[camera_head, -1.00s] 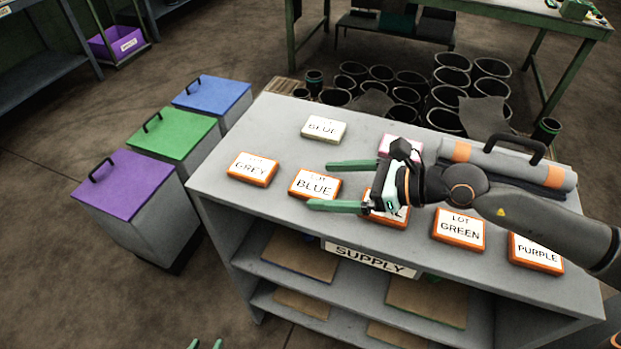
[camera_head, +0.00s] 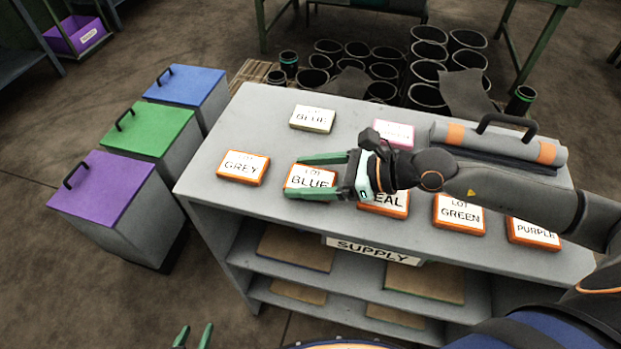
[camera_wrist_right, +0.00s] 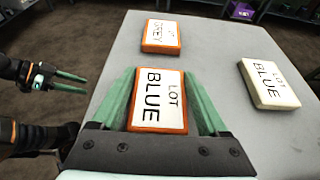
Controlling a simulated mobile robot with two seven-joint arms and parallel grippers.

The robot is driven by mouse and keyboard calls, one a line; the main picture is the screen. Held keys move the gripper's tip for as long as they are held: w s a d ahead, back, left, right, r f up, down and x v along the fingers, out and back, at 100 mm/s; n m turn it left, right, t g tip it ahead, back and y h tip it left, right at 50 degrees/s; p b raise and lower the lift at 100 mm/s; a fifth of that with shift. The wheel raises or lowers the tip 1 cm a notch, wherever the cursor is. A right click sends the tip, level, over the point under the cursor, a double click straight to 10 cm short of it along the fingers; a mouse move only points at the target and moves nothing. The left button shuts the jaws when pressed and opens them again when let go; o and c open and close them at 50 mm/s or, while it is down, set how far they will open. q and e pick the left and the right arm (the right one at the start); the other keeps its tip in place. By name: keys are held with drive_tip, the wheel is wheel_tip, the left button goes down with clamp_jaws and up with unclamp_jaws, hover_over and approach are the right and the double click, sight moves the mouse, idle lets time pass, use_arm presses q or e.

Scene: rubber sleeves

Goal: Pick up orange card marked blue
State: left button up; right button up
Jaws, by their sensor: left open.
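The orange-edged card marked LOT BLUE (camera_head: 308,178) lies flat on the grey shelf top, and it fills the middle of the right wrist view (camera_wrist_right: 160,98). My right gripper (camera_head: 312,177) is open, with its green fingers on either side of this card. In the wrist view the right gripper (camera_wrist_right: 160,100) has one finger along each side of the card, which still lies on the surface. My left gripper (camera_head: 192,338) is open and empty at the bottom edge, away from the cards. It also shows at the left of the wrist view (camera_wrist_right: 72,82).
Orange cards GREY (camera_head: 243,167), TEAL (partly hidden) (camera_head: 385,206), GREEN (camera_head: 459,213) and PURPLE (camera_head: 533,232) share the top. A cream BLUE card (camera_head: 312,119) and a pink card (camera_head: 393,134) lie behind. A grey roll (camera_head: 490,142) lies at the right. Lidded bins (camera_head: 105,190) stand left.

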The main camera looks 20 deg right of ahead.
drive_tip(key=c, duration=0.8)
drive_tip(key=shift+c, duration=0.2)
drive_tip(key=shift+w+r, duration=0.1)
drive_tip(key=shift+r, duration=0.05)
